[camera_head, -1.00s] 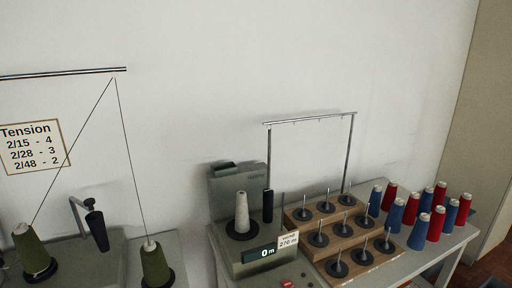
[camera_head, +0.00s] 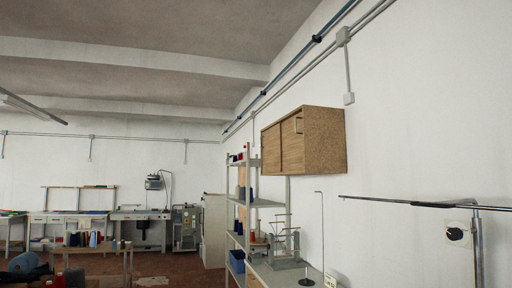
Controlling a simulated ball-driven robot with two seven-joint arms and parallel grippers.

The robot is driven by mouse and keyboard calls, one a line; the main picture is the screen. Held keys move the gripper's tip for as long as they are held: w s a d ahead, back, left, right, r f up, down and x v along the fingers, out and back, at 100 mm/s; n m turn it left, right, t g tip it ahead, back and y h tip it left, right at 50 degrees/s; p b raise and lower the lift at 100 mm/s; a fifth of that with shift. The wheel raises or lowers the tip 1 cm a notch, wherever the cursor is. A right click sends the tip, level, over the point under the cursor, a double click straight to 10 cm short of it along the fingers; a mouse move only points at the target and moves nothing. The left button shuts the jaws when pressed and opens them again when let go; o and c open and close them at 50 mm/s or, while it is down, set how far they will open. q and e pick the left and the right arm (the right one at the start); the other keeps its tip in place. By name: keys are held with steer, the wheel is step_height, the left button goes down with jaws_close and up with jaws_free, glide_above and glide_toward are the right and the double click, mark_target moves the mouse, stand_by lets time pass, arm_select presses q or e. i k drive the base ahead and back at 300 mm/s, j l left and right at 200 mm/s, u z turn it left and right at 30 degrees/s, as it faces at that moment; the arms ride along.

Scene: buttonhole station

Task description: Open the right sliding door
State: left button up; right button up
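A wooden wall cabinet (camera_head: 325,142) hangs on the right-hand white wall, seen at an angle from its right side. Its front has two sliding doors, the left sliding door (camera_head: 271,149) and the right sliding door (camera_head: 292,146). Both look shut. A small handle (camera_head: 299,125) shows on the right door near its right edge. Neither of my grippers is in view.
A metal shelf rack (camera_head: 247,203) with cones and a blue bin stands left of the cabinet. A bench (camera_head: 270,274) with a winding device (camera_head: 285,245) stands below it. Work tables (camera_head: 75,216) line the far wall.

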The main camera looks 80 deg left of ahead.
mark_target(291, 129)
steer(key=j+u, duration=0.1)
steer(key=u, duration=2.35)
steer(key=i+j+u, duration=0.35)
steer(key=i, duration=0.45)
steer(key=i+u, duration=0.4)
steer(key=i, duration=0.35)
steer(key=i+j+z, duration=0.1)
steer(key=i+z, duration=0.15)
steer(key=i, duration=0.3)
steer(key=i+j+z, duration=0.2)
steer(key=i, duration=0.35)
